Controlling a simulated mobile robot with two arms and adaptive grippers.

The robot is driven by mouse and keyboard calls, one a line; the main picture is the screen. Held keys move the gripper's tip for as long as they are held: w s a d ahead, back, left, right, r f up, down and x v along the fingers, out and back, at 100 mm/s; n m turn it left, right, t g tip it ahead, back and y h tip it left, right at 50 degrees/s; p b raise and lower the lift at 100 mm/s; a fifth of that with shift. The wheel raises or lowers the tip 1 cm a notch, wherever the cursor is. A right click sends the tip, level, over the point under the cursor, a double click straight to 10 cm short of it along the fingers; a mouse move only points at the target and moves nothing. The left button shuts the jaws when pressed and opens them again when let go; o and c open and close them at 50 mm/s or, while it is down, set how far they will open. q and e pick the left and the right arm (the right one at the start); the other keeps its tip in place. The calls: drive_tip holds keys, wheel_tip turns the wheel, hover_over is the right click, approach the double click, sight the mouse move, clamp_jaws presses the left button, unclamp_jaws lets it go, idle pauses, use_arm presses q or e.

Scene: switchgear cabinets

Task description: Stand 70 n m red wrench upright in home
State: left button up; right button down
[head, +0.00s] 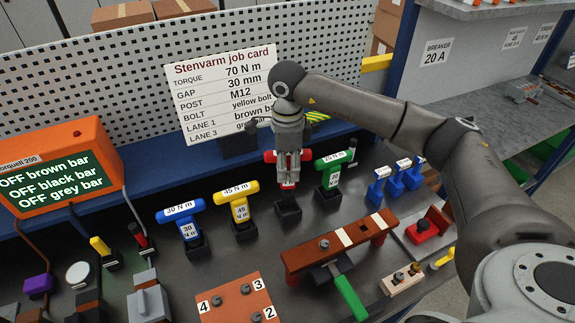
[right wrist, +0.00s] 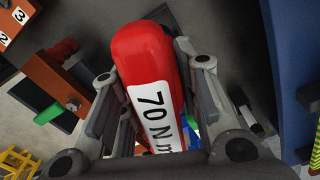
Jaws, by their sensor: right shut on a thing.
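The red wrench (head: 270,156) is in my right gripper (head: 288,168), between the yellow and green wrenches. Its red T-handle runs across between the fingers, and its shaft points down. A black square holder (head: 288,209), its home, is directly below the shaft. My left gripper is not in view.
A blue 30 N m wrench (head: 184,222) and a yellow 45 N m wrench (head: 239,206) stand in holders to the left. A green wrench (head: 333,170) stands close on the right. A brown bar fixture (head: 335,245) is in front. The job card (head: 215,95) leans behind.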

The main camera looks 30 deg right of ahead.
sight(288, 185)
drive_tip(key=shift+f+b, duration=2.7)
drive_tip(key=shift+f, duration=0.5)
drive_tip(key=c, duration=1)
unclamp_jaws()
wheel_tip(288, 185, up, 12)
drive_tip(key=shift+s, duration=0.1)
